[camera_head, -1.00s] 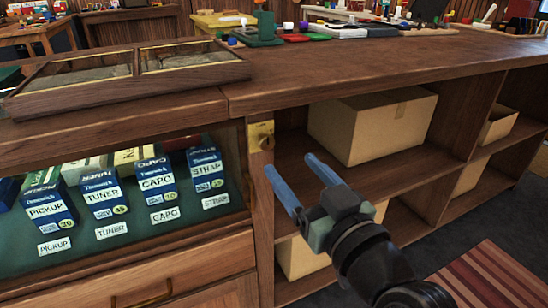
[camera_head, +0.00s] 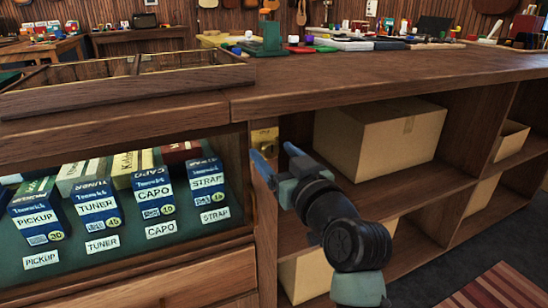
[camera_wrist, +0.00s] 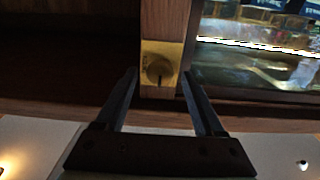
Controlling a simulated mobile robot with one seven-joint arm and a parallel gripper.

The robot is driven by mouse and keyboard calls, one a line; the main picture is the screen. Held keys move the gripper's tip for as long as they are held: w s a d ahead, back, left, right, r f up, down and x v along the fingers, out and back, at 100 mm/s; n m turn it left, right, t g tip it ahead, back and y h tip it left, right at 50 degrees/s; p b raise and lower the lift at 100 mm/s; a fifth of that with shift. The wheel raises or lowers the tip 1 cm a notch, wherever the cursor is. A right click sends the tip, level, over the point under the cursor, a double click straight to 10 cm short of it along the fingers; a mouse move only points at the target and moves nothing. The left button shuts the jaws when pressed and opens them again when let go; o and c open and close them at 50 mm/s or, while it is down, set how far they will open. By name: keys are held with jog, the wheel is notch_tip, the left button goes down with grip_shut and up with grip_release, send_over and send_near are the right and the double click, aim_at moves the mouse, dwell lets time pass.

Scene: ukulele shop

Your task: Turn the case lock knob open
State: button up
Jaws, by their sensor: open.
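The case lock is a brass plate (camera_head: 264,136) on the wooden post at the right end of the display case, partly hidden behind my gripper in the head view. In the wrist view the fingertips (camera_wrist: 158,73) lie on either side of the plate. I cannot tell whether they touch the post.
The display case (camera_head: 75,262) at left holds several labelled boxes behind its front. The wooden counter edge (camera_head: 390,82) overhangs above my gripper. A wooden tray (camera_head: 125,92) rests on top.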

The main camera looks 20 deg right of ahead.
jog(key=shift+w, duration=0.45)
grip_shut()
